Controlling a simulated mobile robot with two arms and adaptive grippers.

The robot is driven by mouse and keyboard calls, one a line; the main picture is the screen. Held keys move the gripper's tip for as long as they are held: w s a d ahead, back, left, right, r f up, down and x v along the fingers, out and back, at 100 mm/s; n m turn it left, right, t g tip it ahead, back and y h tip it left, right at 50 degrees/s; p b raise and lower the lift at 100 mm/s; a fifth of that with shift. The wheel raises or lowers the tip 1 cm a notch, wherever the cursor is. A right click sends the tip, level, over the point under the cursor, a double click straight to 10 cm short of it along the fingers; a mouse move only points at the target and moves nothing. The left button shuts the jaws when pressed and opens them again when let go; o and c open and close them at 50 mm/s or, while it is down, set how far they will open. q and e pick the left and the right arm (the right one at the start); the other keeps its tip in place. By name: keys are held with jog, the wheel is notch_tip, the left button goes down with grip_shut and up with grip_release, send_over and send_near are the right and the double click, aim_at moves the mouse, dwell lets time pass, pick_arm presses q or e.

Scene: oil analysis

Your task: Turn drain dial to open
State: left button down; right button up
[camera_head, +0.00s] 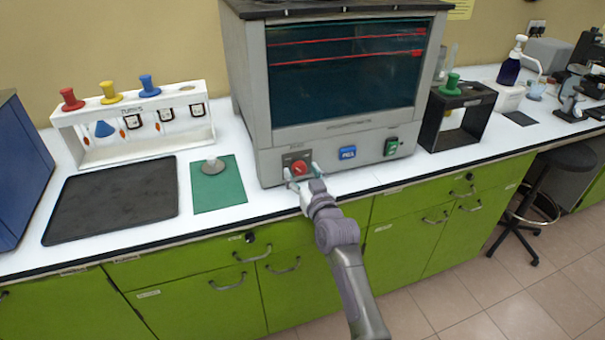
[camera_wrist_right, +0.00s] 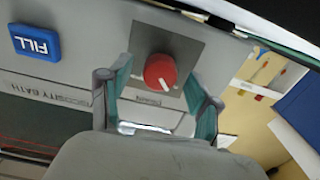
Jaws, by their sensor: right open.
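The drain dial is a red round knob (camera_head: 299,167) on a grey plate at the lower left of the viscosity bath's front (camera_head: 335,150). In the right wrist view the red dial (camera_wrist_right: 160,71) carries a white mark that points to the lower right in that picture. My right gripper (camera_head: 302,172) is open at the dial. In the right wrist view its fingers (camera_wrist_right: 158,92) stand on either side of the dial, with gaps between them and the knob. My left gripper is not in view.
A blue FILL button (camera_head: 347,153) and a green switch (camera_head: 391,146) sit right of the dial. A green mat (camera_head: 230,195), a black mat (camera_head: 115,202) and a white rack (camera_head: 143,150) lie to the left. A black stand (camera_head: 433,120) is on the right.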

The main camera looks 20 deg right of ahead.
jog(key=c, duration=1.1)
jog(key=shift+c, duration=0.2)
jog(key=m+p, duration=0.2)
jog(key=m, duration=0.1)
jog(key=shift+r+m, duration=0.1)
jog(key=shift+m, duration=0.2)
jog(key=m+p, duration=0.2)
jog(key=m, duration=0.2)
jog(key=shift+m, duration=0.3)
jog(key=m+p, duration=0.1)
jog(key=m, duration=0.3)
jog(key=shift+m, duration=0.3)
jog(key=m, duration=0.5)
